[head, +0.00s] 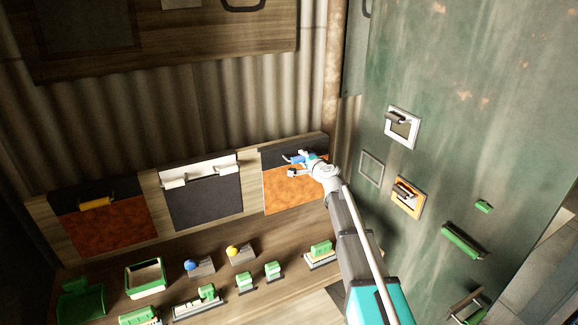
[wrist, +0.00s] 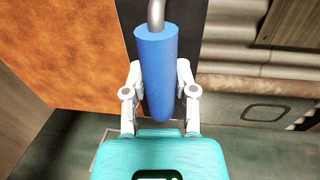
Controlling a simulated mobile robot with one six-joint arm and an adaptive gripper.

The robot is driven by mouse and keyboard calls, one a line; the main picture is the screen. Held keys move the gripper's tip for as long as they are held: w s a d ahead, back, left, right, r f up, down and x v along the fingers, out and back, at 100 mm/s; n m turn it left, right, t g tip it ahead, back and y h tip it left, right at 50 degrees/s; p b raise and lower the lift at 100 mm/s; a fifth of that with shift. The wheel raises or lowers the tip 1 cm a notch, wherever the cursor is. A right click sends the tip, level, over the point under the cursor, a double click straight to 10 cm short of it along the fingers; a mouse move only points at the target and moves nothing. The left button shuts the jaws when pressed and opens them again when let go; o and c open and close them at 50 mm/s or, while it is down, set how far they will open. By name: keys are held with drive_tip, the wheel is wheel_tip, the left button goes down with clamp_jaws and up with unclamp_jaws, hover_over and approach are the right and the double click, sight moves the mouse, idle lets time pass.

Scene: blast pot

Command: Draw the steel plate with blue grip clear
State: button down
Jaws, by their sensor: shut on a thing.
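The blue grip (head: 297,160) is at the right bay of the wooden rack, on a dark plate band (head: 273,157) above a rust-orange panel (head: 290,194). In the wrist view the blue grip (wrist: 156,65) is a thick cylinder on a bent grey rod, with the dark plate (wrist: 193,18) behind it and the orange surface (wrist: 65,55) to its left. My gripper (head: 304,164) reaches it from the lower right. In the wrist view its white fingers (wrist: 160,90) stand on both sides of the grip. How far the plate extends behind the orange panel cannot be told.
The left bay has a yellow grip (head: 97,204), the middle bay pale grips (head: 175,183). Several green-handled items and a green tray (head: 145,277) stand on the shelf below. A green wall with a white-framed handle (head: 402,127) and an orange-framed one (head: 406,197) rises close right of my arm.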

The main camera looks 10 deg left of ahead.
drive_tip(key=shift+s+d, duration=0.35)
drive_tip(key=shift+s, duration=0.15)
